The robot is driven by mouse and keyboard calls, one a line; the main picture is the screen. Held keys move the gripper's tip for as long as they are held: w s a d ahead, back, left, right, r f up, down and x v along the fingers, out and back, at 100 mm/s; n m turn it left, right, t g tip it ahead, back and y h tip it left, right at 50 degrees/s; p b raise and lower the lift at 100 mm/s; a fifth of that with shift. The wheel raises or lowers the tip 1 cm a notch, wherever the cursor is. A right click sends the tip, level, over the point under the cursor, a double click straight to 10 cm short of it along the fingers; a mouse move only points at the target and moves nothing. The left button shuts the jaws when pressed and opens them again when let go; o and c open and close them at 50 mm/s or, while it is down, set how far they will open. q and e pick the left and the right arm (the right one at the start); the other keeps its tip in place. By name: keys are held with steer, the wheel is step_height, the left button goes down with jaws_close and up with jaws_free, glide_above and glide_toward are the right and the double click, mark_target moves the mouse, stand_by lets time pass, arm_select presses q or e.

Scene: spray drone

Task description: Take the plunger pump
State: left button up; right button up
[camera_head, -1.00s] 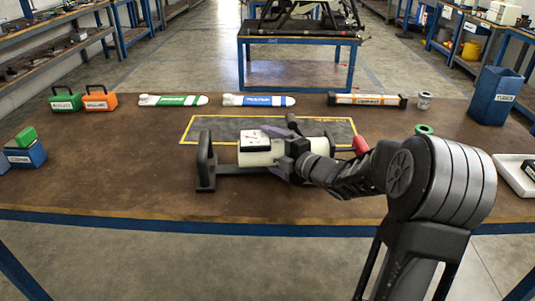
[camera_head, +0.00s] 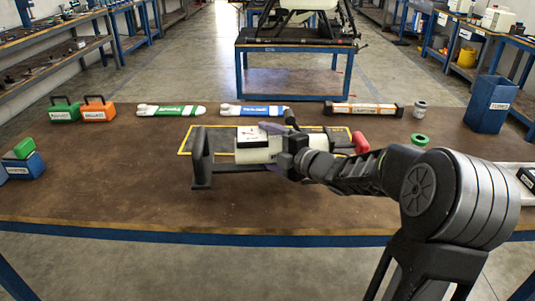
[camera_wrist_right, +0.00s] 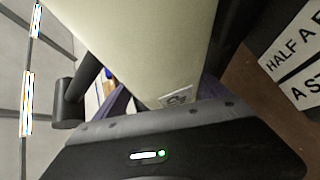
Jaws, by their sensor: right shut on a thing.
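The plunger pump (camera_head: 256,152) has a white barrel, a black frame with an upright end plate at the left, and a red end piece at the right. In the right wrist view the white barrel (camera_wrist_right: 135,45) fills the middle, between the purple fingers. The gripper and wrist hide part of the pump's right side. My left gripper is not in view.
Along the back of the brown table (camera_head: 110,205) lie green and orange cases (camera_head: 98,110), green and blue tubes (camera_head: 254,111), a black-ended tube (camera_head: 362,109) and a blue bin (camera_head: 489,104). A green ring (camera_head: 419,140) lies right of the mat. The front left is clear.

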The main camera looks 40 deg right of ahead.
step_height(320, 180, up, 6)
steer(key=shift+f+p, duration=0.1)
steer(key=shift+p, duration=0.45)
steer(key=shift+a, duration=0.1)
